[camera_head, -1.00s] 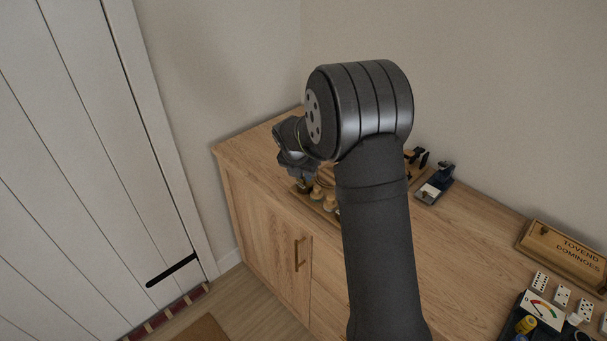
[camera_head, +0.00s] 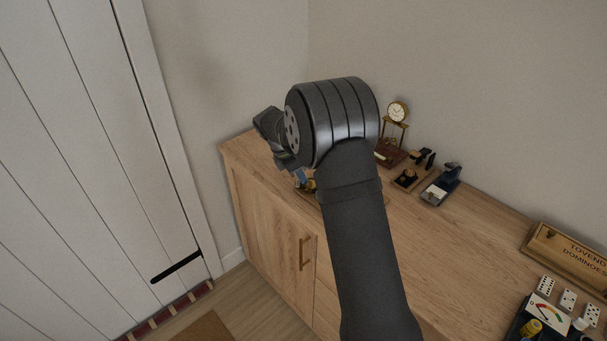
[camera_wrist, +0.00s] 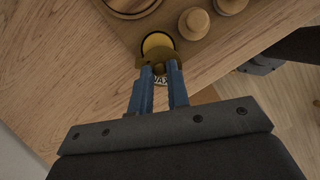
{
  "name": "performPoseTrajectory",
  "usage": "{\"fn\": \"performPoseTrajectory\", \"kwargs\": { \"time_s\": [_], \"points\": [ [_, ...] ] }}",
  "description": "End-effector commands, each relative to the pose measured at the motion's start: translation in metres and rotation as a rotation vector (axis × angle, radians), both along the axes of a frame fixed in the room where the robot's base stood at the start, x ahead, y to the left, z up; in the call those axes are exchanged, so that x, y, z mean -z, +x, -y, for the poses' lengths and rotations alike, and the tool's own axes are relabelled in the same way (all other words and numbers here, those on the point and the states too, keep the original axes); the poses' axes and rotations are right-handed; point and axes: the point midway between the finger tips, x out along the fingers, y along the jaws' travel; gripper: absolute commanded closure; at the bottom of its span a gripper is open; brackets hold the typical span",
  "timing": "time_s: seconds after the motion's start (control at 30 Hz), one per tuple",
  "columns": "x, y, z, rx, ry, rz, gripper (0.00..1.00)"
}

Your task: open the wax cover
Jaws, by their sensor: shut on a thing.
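In the wrist view, the blue fingers of my gripper (camera_wrist: 160,76) are shut on a brass-coloured wax cover (camera_wrist: 150,59). The cover lies over the near part of a round, dark-rimmed well. A yellow disc (camera_wrist: 157,41), apparently the wax, shows beyond the cover's edge. A round label reading "WAX" (camera_wrist: 160,81) is partly visible between the fingers. How far the cover is tilted is hard to tell. In the head view, my gripper (camera_head: 299,178) is mostly hidden behind my arm, above the left end of the wooden cabinet (camera_head: 265,180).
The wooden holder (camera_wrist: 208,42) also bears turned wooden knobs (camera_wrist: 194,23) and a larger round piece (camera_wrist: 131,5). A domino box (camera_head: 566,254) is right.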

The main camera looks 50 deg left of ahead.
Motion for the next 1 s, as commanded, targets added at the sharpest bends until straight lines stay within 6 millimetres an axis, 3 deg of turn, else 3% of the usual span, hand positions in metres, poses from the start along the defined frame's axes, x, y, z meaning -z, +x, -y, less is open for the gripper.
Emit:
{"fn": "performPoseTrajectory", "kwargs": {
  "time_s": [1.0],
  "points": [
    [0.001, -0.001, -0.032, 0.966, 0.001, -0.001, 1.00]
  ]
}}
